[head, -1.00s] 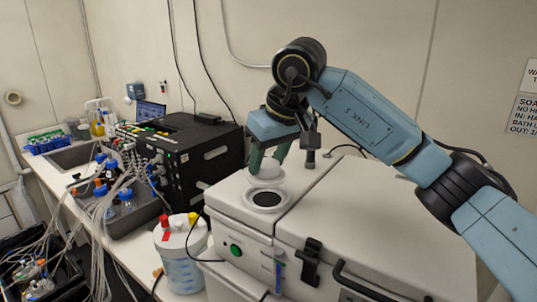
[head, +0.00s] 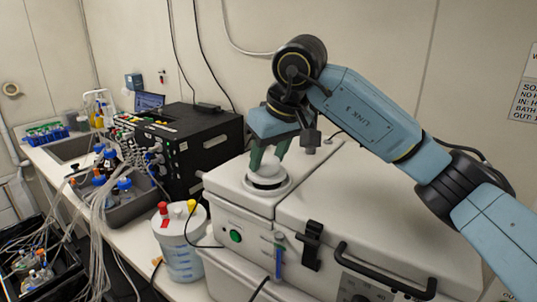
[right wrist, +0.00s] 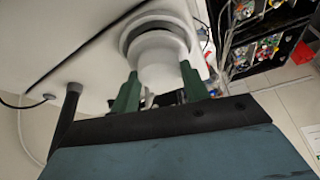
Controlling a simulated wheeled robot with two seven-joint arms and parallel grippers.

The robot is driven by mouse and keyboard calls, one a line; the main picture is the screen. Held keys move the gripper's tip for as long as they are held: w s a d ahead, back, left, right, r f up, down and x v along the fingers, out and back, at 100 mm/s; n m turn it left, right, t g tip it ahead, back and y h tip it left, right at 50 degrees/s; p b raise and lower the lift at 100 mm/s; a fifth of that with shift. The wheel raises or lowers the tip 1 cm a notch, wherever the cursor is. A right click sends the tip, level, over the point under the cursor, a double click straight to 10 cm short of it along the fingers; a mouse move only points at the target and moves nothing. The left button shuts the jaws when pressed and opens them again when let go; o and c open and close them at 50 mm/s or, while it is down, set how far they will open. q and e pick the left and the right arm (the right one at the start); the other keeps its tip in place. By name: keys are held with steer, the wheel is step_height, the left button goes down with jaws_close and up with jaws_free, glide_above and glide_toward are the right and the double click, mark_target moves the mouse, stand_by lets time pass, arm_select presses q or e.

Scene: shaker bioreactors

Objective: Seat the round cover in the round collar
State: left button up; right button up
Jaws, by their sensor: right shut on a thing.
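The round white cover (head: 264,167) is between the green fingers of my right gripper (head: 267,158), which are shut on its raised knob. The cover is over the round collar (head: 285,187) on top of the white shaker box and looks roughly centred. A dark gap shows along its near edge, and I cannot tell whether it rests in the collar or sits just above it. In the right wrist view the cover (right wrist: 160,52) is between the two fingers (right wrist: 160,85), with the collar's ring (right wrist: 126,29) behind it. My left gripper is not in view.
The white shaker box (head: 360,215) has a black latch (head: 312,245) and handle at its front. A black instrument box (head: 200,145) stands at the left. A lidded bottle (head: 180,255) stands by the box's left front. Tubing crowds the bench farther left.

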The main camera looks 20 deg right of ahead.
steer(key=shift+f+b, duration=0.7)
steer(key=shift+f, duration=0.2)
steer(key=o, duration=1.1)
steer(key=b+v, duration=0.1)
steer(key=v, duration=1.2)
steer(key=shift+s+r, duration=0.15)
steer(key=shift+s, duration=0.05)
